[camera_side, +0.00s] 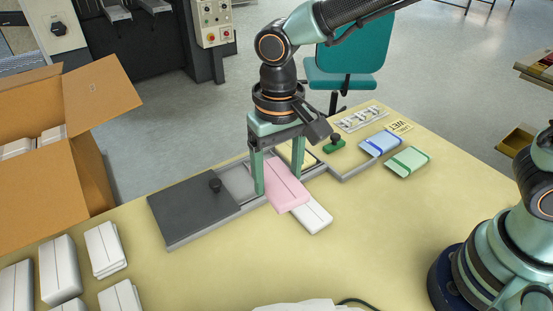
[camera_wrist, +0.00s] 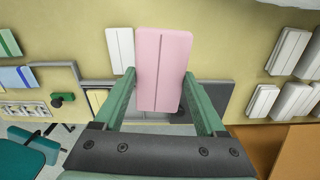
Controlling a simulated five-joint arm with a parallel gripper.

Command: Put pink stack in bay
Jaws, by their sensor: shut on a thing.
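The pink stack (camera_side: 284,187) is a flat block with a dark line along its top. My gripper (camera_side: 282,178) is shut on it, one finger on each side. In the wrist view the pink stack (camera_wrist: 164,55) sits between the two green fingers (camera_wrist: 160,90). It seems held above the grey-railed fixture on the table. The fixture has a dark plate (camera_side: 190,210) with a black knob on its left part. A lighter grey recess (camera_side: 236,178) shows beside the plate, partly hidden by my gripper; I cannot tell whether this is the bay.
A white pack (camera_side: 314,217) lies just beyond the pink stack's lower end. Blue-banded (camera_side: 379,143) and green-banded (camera_side: 408,161) packs lie to the right, near a green block with a black knob (camera_side: 334,143). Several white packs and an open carton (camera_side: 95,105) are at left. The front table is mostly clear.

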